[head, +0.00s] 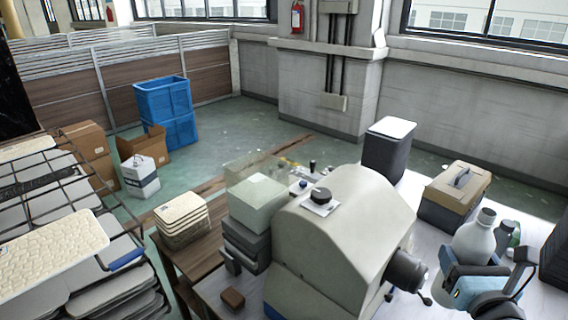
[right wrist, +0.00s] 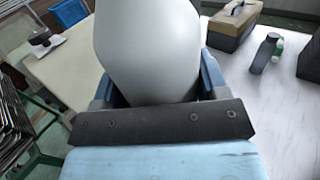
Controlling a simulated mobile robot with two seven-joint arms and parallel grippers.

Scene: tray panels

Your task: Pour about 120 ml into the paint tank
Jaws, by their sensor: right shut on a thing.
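A pale grey-white bottle (head: 473,243) with a short open neck is at the right of the head view. My right gripper (head: 478,277) is shut around its lower body; the bottle also fills the middle of the right wrist view (right wrist: 148,50), its top cut off. It looks nearly upright, with its level hidden. A large beige machine (head: 345,225) stands left of the bottle, with a round black cap (head: 320,195) on a pale plate on top. I cannot tell for sure which part is the paint tank. The bottle is apart from the cap. My left gripper is not in view.
A tan and dark toolbox (head: 455,190), a dark bottle (right wrist: 265,52) and a green one (right wrist: 278,48) stand on the white table (right wrist: 240,110) behind the gripper. A dark bin (head: 388,155) stands behind the machine. Stacked trays (head: 182,220) and a wire rack (head: 75,230) are left.

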